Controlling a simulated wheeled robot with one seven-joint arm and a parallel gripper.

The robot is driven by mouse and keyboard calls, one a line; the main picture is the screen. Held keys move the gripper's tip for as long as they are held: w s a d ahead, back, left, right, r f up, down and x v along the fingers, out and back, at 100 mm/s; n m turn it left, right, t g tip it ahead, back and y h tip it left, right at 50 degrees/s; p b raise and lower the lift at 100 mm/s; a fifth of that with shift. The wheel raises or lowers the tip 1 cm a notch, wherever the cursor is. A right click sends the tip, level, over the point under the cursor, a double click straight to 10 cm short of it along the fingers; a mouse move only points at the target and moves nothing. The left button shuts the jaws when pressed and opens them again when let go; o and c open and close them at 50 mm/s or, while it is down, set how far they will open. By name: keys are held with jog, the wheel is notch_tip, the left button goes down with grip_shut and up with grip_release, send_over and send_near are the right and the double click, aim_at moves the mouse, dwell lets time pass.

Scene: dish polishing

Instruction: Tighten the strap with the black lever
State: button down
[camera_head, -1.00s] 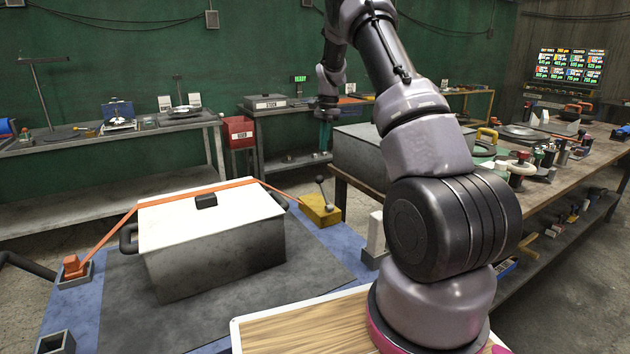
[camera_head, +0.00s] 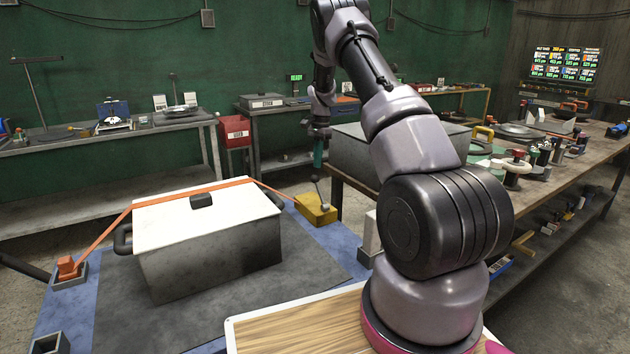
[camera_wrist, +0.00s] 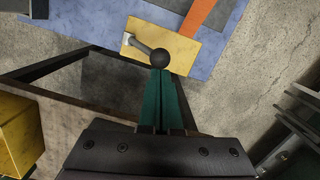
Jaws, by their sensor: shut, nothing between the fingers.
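The yellow ratchet block (camera_head: 316,209) sits on the blue mat at the back right corner of the pot. Its lever (camera_head: 320,193) stands up from the block, tilted a little left, with a round black knob (camera_wrist: 160,58) on top in the wrist view. The orange strap (camera_head: 190,190) runs from the block across the white pot lid (camera_head: 170,205) to an orange anchor (camera_head: 68,267) at the left. My gripper (camera_wrist: 161,74) is shut and empty, its green fingers together. The fingertips are right by the knob; I cannot tell whether they touch it.
The metal pot (camera_head: 215,255) stands on a dark pad. A wooden workbench (camera_head: 500,165) with tools and a large grey box (camera_head: 365,150) stands close to the right of the block. A red bin (camera_head: 234,132) and back tables lie beyond.

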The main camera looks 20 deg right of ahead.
aim_at(317, 181)
jog(key=shift+s+a+f, duration=0.1)
jog(key=shift+f, duration=0.85)
jog(key=shift+s+a+f, duration=0.1)
jog(key=shift+f, duration=3.1)
jog(key=shift+r, duration=0.1)
jog(key=d, duration=0.1)
jog(key=w+d, duration=0.1)
jog(key=r, duration=0.1)
jog(key=shift+w+d, duration=0.25)
jog(key=shift+d, duration=0.15)
notch_tip(317, 181, up, 11)
jog(key=d, duration=0.1)
jog(key=shift+w, duration=0.2)
